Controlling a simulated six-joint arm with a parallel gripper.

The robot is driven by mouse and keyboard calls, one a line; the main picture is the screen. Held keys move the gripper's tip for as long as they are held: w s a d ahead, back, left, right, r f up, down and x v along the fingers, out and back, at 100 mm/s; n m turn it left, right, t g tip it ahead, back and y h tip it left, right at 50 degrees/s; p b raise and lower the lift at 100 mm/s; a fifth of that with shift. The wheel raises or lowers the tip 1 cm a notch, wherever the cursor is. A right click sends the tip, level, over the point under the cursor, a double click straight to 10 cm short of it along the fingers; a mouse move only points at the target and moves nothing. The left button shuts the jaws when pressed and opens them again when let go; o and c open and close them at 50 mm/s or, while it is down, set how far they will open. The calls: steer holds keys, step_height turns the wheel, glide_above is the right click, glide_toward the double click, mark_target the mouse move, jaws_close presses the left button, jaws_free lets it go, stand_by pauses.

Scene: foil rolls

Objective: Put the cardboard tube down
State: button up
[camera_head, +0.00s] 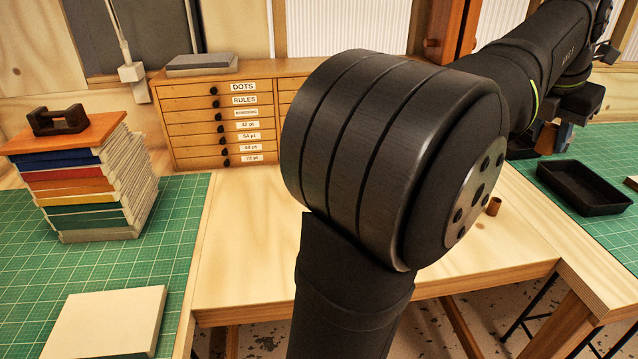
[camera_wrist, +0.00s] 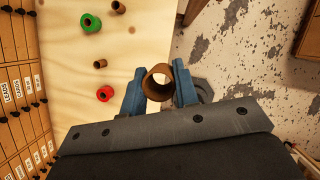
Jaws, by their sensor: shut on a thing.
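The cardboard tube (camera_wrist: 158,84) is a short brown hollow cylinder. In the wrist view its open end faces the camera, between the two blue fingers of my gripper (camera_wrist: 158,90). The fingers press on it from both sides. It shows over the edge of the pale wooden table (camera_wrist: 75,135), with the speckled floor to the right; its height above the table cannot be told. In the head view my arm hides much of the table, and part of my gripper (camera_head: 558,138) shows at the right.
In the wrist view a green roll (camera_wrist: 91,23), a red roll (camera_wrist: 105,94) and small brown tubes (camera_wrist: 100,63) stand apart on the table. A drawer cabinet (camera_head: 222,115) stands at the back. A black tray (camera_head: 583,187) lies on the right green mat. Books (camera_head: 90,190) are stacked left.

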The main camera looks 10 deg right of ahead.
mark_target(554, 124)
steer(key=r, duration=0.4)
steer(key=shift+w+a+r, duration=0.1)
steer(key=shift+w, duration=0.15)
steer(key=w+a+n+t+y, duration=0.2)
steer(key=w+a+n, duration=0.5)
steer(key=w+a, duration=2.4)
steer(key=w+a+n+y, duration=0.1)
steer(key=a+n, duration=0.1)
steer(key=a, duration=1.3)
steer(key=w+a+n, duration=0.2)
steer(key=a+n, duration=0.1)
steer(key=a, duration=1.2)
steer(key=s+a+n+y, duration=0.15)
steer(key=s+a, duration=0.55)
steer(key=a, duration=0.7)
steer(key=s+a+f+n, duration=0.1)
steer(key=s+a+n, duration=0.2)
steer(key=s+a, duration=0.7)
steer(key=s+a+n+y, duration=0.15)
steer(key=s+a, duration=0.25)
steer(key=a, duration=1.3)
steer(key=f, duration=3.5)
steer(key=shift+w+d+f, duration=0.15)
steer(key=shift+w+d, duration=0.05)
steer(key=shift+d, duration=0.05)
